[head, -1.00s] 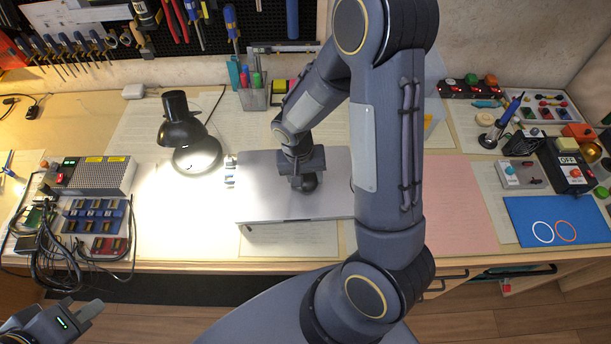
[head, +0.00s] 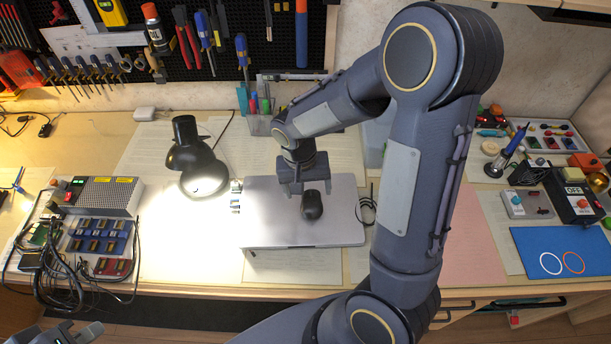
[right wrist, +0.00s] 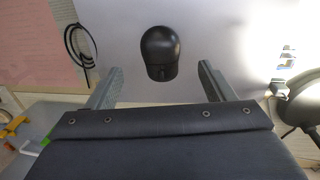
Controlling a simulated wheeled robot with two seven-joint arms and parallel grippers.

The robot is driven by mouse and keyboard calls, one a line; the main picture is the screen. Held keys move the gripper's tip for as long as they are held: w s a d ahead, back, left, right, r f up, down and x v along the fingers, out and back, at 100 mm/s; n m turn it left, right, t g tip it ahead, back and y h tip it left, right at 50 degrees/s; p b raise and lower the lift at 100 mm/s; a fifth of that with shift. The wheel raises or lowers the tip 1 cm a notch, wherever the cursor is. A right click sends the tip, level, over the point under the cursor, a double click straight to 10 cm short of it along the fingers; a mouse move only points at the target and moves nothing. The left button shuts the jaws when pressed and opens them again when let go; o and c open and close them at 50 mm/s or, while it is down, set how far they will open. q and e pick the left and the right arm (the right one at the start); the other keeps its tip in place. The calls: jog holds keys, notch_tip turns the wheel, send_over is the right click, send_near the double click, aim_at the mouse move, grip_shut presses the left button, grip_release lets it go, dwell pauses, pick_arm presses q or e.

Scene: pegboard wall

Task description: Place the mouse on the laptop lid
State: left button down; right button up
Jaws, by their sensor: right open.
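The black mouse (head: 312,205) lies on the closed silver laptop lid (head: 275,225), right of its middle. In the right wrist view the mouse (right wrist: 160,52) sits on the pale lid (right wrist: 215,50), beyond and between the fingertips, with nothing gripping it. My right gripper (head: 297,190) is open and empty, just behind and left of the mouse in the head view; its two fingers (right wrist: 160,80) are spread wide in the wrist view. My left gripper (head: 80,335) is partly in view at the bottom left edge, cut off, and its jaws cannot be judged.
A lit black desk lamp (head: 195,160) stands left of the laptop. A pen holder (head: 262,122) is behind it. A coiled black cable (head: 367,208) lies at the laptop's right. Electronics with cables (head: 95,235) fill the left. A blue mat (head: 560,250) lies at right.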

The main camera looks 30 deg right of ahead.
jog(key=s+a+r+n+t+y, duration=0.4)
jog(key=s+r+t+y, duration=0.1)
jog(key=s+r, duration=0.9)
jog(key=shift+s+r+t, duration=0.25)
jog(key=shift+s+t, duration=0.1)
jog(key=shift+t, duration=0.25)
jog(key=shift+a, duration=0.1)
dwell(0.6)
